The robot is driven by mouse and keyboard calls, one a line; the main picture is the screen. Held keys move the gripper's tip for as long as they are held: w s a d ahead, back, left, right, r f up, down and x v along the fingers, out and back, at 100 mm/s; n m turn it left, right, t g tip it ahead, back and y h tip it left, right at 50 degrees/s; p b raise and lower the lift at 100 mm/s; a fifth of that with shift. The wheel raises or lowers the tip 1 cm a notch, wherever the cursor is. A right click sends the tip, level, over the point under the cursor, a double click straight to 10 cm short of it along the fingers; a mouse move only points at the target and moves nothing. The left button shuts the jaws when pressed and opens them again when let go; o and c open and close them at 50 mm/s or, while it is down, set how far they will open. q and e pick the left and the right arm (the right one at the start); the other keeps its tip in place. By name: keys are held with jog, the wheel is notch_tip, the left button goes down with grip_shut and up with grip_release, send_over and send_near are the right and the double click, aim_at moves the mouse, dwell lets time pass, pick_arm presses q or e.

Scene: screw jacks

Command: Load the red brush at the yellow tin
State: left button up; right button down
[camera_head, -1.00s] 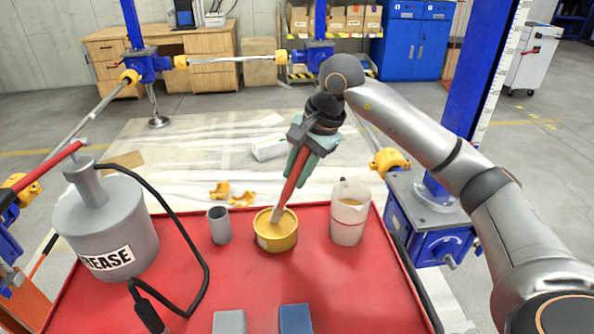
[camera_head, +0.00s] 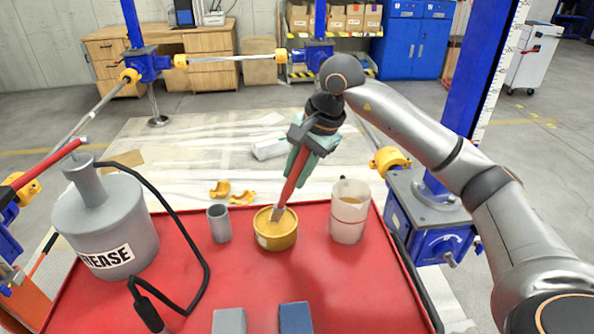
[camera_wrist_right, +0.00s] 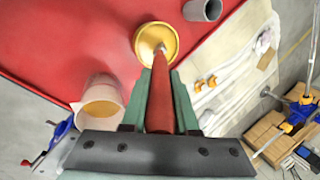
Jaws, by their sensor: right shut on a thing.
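The yellow tin (camera_head: 275,236) stands on the red tray top near its far edge. It also shows in the right wrist view (camera_wrist_right: 143,47). The red brush (camera_head: 289,188) is held tilted, with its handle up in my right gripper (camera_head: 305,158) and its bristle end down inside the tin's mouth. In the right wrist view the brush handle (camera_wrist_right: 160,100) lies between the green fingers, which are shut on it. How deep the bristles reach into the yellow contents is unclear. My left gripper is not in view.
A grey cup (camera_head: 219,224) stands left of the tin and a translucent beaker (camera_head: 349,212) right of it. A grease canister (camera_head: 107,228) with a black hose fills the left. Grey (camera_head: 229,321) and blue (camera_head: 296,318) blocks lie at the front. The red top (camera_head: 330,280) is clear around the middle.

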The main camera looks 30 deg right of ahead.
dwell(0.4)
notch_tip(320, 180, up, 7)
jog(key=p, duration=0.6)
jog(key=shift+f, duration=0.1)
dwell(0.7)
